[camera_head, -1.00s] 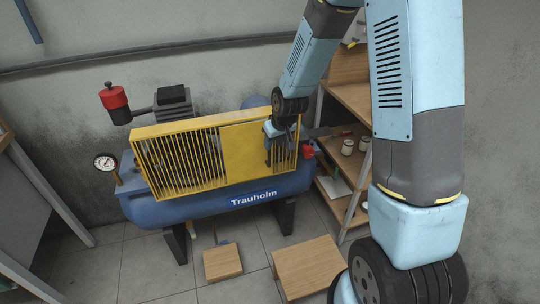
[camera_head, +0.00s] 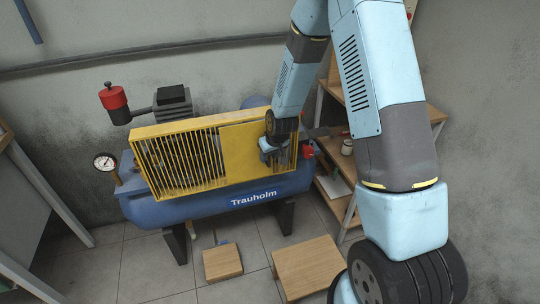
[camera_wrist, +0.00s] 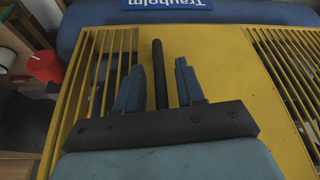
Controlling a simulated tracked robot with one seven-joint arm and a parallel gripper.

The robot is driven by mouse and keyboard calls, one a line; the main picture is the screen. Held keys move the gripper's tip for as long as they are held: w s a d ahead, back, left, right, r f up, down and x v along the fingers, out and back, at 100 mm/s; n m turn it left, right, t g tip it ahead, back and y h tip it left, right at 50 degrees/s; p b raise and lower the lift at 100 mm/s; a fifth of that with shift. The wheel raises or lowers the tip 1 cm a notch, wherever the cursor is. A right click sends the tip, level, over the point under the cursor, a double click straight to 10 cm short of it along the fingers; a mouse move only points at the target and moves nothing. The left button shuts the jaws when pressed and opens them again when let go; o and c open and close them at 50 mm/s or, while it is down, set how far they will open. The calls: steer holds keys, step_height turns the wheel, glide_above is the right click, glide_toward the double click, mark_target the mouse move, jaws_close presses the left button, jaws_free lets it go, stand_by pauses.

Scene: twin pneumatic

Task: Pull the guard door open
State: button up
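The yellow guard door (camera_head: 247,151) is a solid panel in the slatted guard on the blue compressor, and it looks closed, flush with the slats. It fills the middle of the wrist view (camera_wrist: 220,75). Its black bar handle (camera_wrist: 159,70) stands near the door's edge beside the slats. My gripper (camera_wrist: 159,64) is open, with one blue-grey finger on each side of the handle and a visible gap to both. In the head view my gripper (camera_head: 272,154) is at the door's right part and hides the handle.
The blue tank (camera_head: 218,203) lies below the guard. A red part (camera_head: 307,152) sits at the guard's right end, close to my wrist. A wooden shelf (camera_head: 334,189) with jars stands to the right. Two wooden blocks, one small (camera_head: 222,262) and one larger (camera_head: 308,266), lie on the floor.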

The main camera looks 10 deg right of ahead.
steer(key=shift+c, duration=0.3)
jaws_close()
steer(key=shift+d, duration=0.1)
